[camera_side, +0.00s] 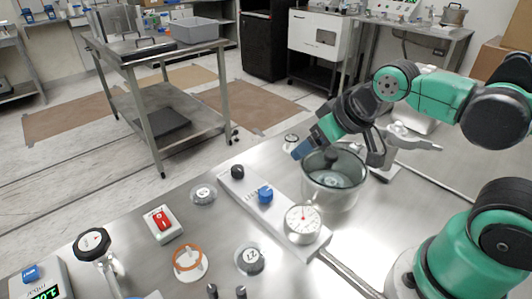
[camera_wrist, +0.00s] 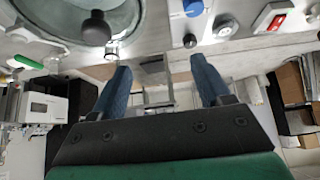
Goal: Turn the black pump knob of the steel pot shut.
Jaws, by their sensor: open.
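The steel pot (camera_side: 316,191) stands right of a pale valve bar, with a clear lid. Its edge shows at the upper left of the wrist view (camera_wrist: 52,40). A small black knob (camera_side: 237,172), which I take as the pump knob, stands on the bar's far end; it also shows in the wrist view (camera_wrist: 190,41). A blue knob (camera_side: 265,194) and a dial gauge (camera_side: 302,222) share the bar. My gripper (camera_side: 303,149) is open and empty, above and apart from the knob, to its right near the pot. In the wrist view, its blue fingers (camera_wrist: 160,72) are spread.
A dark round lid knob (camera_wrist: 96,28) rises from the pot. A red switch box (camera_side: 161,224), an orange-ringed disc (camera_side: 189,262) and clear round pieces lie left of the bar. A black-topped tap (camera_side: 92,243) stands at the front left. Steel table shows between them.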

